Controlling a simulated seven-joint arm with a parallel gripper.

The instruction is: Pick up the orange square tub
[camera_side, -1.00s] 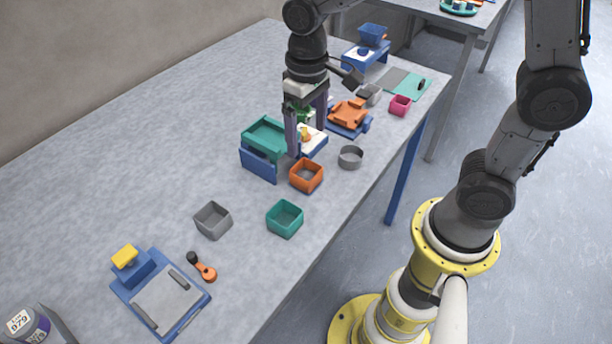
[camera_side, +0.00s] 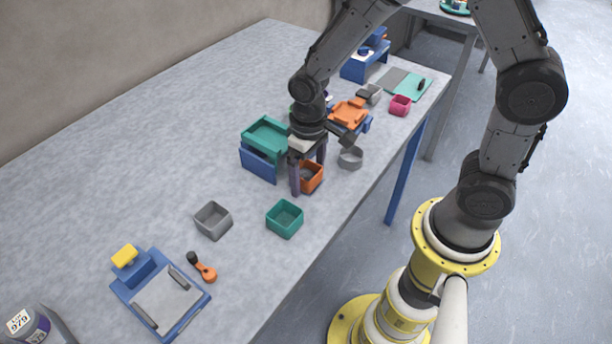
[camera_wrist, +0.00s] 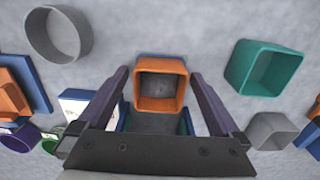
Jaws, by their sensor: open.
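The orange square tub (camera_side: 312,178) stands upright on the grey table, partly hidden by my gripper in the side view. In the wrist view the orange square tub (camera_wrist: 161,82) shows its open top and looks empty. My gripper (camera_side: 308,180) is open and points down at the tub. In the wrist view the two fingers of my gripper (camera_wrist: 160,75) lie one on each side of the tub, with a gap between finger and wall on both sides. I cannot tell the exact height of the fingertips.
A green square tub (camera_side: 285,218) and a grey square tub (camera_side: 213,220) stand nearby. A round grey tub (camera_side: 351,158) is to the right. A green tray on a blue stand (camera_side: 259,166) is close on the left. The table's front edge is near.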

